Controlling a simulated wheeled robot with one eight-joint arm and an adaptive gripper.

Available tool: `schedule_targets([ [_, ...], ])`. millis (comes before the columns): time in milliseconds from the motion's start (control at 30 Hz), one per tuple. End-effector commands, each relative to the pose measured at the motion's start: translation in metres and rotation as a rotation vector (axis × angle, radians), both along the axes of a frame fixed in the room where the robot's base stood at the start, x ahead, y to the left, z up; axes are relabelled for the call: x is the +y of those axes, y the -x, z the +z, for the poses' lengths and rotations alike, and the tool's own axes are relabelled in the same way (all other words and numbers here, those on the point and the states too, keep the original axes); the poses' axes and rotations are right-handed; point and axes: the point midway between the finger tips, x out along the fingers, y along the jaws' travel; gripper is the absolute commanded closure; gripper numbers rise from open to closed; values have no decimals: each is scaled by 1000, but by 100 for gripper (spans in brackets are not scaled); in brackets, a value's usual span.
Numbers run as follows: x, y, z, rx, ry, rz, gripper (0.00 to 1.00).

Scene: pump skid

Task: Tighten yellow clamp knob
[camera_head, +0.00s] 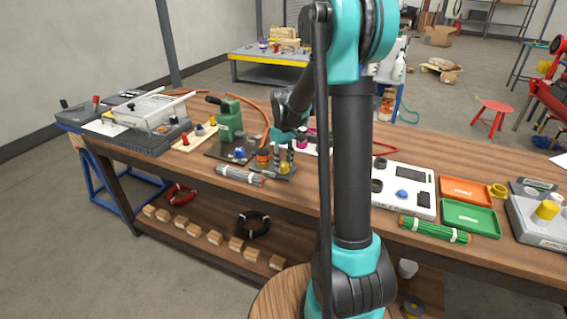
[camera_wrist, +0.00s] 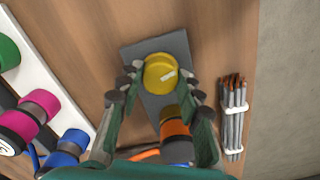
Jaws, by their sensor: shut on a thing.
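The yellow clamp knob (camera_wrist: 158,74) is round with a pale mark on its top and sits on a dark grey base plate (camera_wrist: 141,52). My gripper (camera_wrist: 161,84) has one finger on each side of the knob and is shut on it, seen from above. In the head view, my gripper (camera_head: 282,152) reaches down to the pump skid, and the yellow knob (camera_head: 284,168) shows low between the fingers. An orange-banded part (camera_wrist: 175,128) lies close to the knob, between my fingers' rear parts.
A bundle of grey rods (camera_wrist: 234,115) lies right of the plate in the wrist view. A green clamp (camera_head: 229,120) stands left of my gripper. Orange (camera_head: 466,190) and green (camera_head: 470,218) trays lie at right.

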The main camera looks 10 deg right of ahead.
Motion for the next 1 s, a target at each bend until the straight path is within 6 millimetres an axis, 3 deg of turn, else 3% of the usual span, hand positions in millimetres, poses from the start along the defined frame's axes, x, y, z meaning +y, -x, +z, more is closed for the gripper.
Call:
schedule_targets([
  [1000,0,0,0,-1,0,-910,94],
])
